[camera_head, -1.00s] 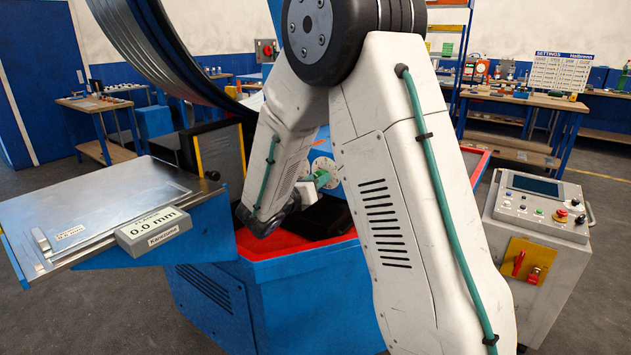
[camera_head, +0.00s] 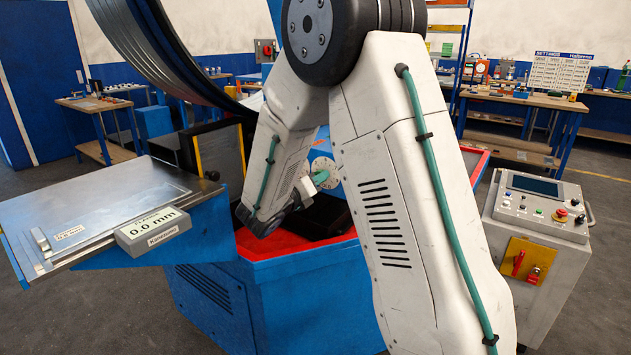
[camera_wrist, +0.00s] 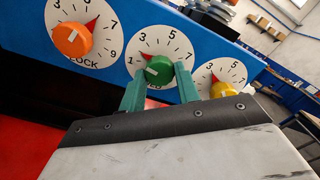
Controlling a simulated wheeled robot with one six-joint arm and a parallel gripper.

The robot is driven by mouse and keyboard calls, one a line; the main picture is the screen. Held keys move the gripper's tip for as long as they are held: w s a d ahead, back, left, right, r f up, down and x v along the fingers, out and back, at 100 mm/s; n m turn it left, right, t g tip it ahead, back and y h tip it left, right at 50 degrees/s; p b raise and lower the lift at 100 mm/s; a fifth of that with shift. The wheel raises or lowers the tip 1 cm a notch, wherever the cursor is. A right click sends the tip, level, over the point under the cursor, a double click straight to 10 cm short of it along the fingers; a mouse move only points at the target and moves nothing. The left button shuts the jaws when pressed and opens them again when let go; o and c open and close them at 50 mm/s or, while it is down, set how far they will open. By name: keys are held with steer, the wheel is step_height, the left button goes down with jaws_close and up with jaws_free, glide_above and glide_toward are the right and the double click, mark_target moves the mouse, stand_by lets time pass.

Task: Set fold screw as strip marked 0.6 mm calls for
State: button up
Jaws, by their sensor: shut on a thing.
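My gripper (camera_wrist: 158,84) has its two green fingers on either side of a green knob (camera_wrist: 158,67), shut on it. The knob sits on a white numbered dial on a blue panel. A red pointer (camera_wrist: 146,56) shows at the knob's upper left, between 1 and 3. The dial's lower lettering is mostly hidden by the fingers. An orange knob (camera_wrist: 72,39) on a dial lettered "LOCK" is to the left, its red pointer between 5 and 7. A yellow knob (camera_wrist: 222,90) is to the right. The settings board (camera_head: 561,72) stands far back right, its text too small to read.
A control cabinet (camera_head: 535,235) stands at right. A black recess (camera_head: 322,215) with red edging lies below the dials. Benches stand behind.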

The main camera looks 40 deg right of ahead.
steer(key=o, duration=1)
steer(key=shift+a, duration=0.1)
steer(key=v, duration=0.7)
steer(key=shift+s+a, duration=0.15)
steer(key=shift+a, duration=0.15)
